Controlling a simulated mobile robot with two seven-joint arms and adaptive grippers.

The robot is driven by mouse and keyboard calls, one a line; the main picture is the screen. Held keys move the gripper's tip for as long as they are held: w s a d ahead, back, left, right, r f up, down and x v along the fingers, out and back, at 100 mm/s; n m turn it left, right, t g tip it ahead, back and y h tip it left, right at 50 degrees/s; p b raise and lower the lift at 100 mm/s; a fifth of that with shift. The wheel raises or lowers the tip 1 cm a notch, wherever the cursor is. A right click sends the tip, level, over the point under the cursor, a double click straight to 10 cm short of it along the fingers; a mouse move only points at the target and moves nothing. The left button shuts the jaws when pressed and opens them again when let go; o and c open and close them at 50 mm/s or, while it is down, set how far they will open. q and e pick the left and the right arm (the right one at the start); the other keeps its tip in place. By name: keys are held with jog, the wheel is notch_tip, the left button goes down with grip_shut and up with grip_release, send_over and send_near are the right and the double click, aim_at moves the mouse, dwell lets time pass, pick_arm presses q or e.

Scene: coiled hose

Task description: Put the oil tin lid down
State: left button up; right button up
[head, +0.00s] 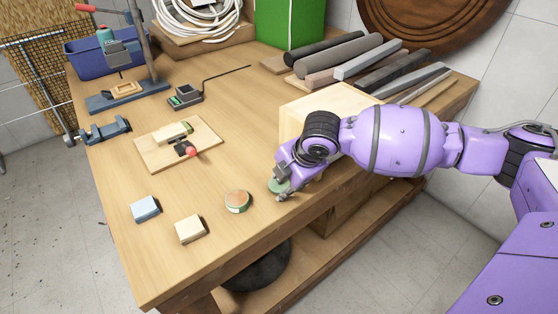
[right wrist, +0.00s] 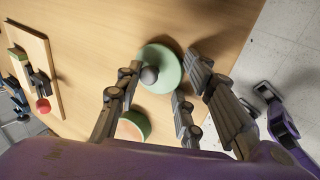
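The oil tin lid (right wrist: 163,58) is a pale green disc with a dark round knob. It appears to lie flat on the wooden table, knob up; in the head view the lid (head: 278,186) is partly hidden by my right gripper (head: 281,188). In the right wrist view, the fingers of my right gripper (right wrist: 165,75) are spread apart over the lid. One fingertip is close beside the knob; I cannot tell whether it touches. The round oil tin (head: 237,201), with a green side and reddish-brown top, stands just left of the lid. My left gripper is not in view.
A blue block (head: 145,209) and a cream block (head: 190,229) lie left of the tin. A board (head: 205,148) with a red-knobbed clamp lies behind them. A pale wooden box (head: 305,108) stands behind my right gripper. The table's front edge is close.

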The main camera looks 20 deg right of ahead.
jog(key=o, duration=0.4)
jog(key=shift+f, duration=0.2)
jog(key=shift+s+r, duration=0.1)
jog(key=shift+r, duration=0.2)
jog(key=p+v, duration=0.1)
jog(key=v, duration=1.1)
jog(key=shift+r, duration=0.4)
